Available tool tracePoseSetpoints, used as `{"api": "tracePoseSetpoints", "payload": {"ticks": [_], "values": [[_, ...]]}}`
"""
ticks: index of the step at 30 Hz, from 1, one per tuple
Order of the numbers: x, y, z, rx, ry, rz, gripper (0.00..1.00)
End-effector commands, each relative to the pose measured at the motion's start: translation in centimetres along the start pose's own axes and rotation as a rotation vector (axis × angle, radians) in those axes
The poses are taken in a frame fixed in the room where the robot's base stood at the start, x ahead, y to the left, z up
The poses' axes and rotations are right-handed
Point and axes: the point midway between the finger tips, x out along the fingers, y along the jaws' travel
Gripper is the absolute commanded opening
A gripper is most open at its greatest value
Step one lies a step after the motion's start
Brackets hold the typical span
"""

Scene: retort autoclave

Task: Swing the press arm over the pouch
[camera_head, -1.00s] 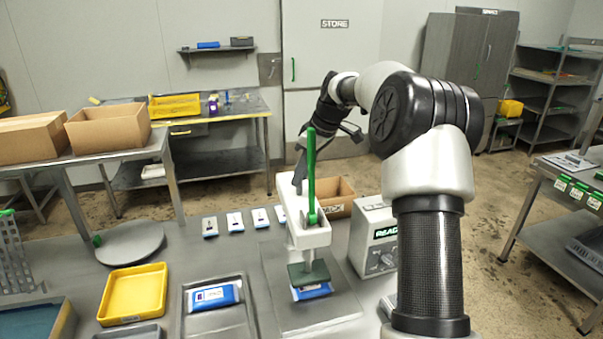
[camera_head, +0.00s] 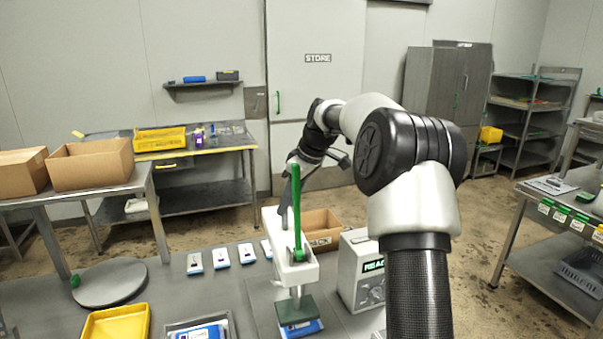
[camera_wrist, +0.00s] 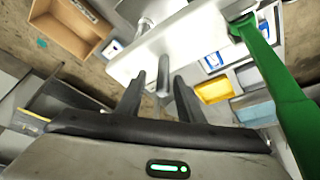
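The press arm (camera_head: 290,240) is a white beam with a green lever (camera_head: 296,210) upright on it and a dark green pad (camera_head: 297,309) under its near end. The pad is above a blue and white pouch (camera_head: 302,328), mostly hidden by it; I cannot tell whether they touch. In the wrist view the white beam (camera_wrist: 185,45) crosses the top, with the green lever (camera_wrist: 275,85) at right. My gripper (camera_wrist: 160,77) is open, its two dark fingers either side of a grey peg (camera_wrist: 162,70) by the beam, with gaps showing. In the head view the fingers are partly hidden behind the beam.
A white sealer-like box (camera_head: 360,270) stands right of the press, with a cardboard box (camera_head: 318,228) behind. Several small pouches (camera_head: 220,257) lie in a row to the left. A yellow tray (camera_head: 115,324) and a grey tray (camera_head: 231,322) are at front left.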

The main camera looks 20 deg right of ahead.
Motion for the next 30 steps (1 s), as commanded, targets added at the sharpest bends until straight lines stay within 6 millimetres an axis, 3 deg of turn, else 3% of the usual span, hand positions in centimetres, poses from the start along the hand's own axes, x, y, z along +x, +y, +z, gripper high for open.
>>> {"api": "tracePoseSetpoints", "payload": {"ticks": [15,21,30], "values": [[-12.3,0.1,-0.1,0.001,0.004,0.007,0.34],[-14.9,0.1,-0.1,0.001,0.003,0.005,0.34],[-15.5,0.1,0.0,0.001,0.003,0.005,0.34]]}}
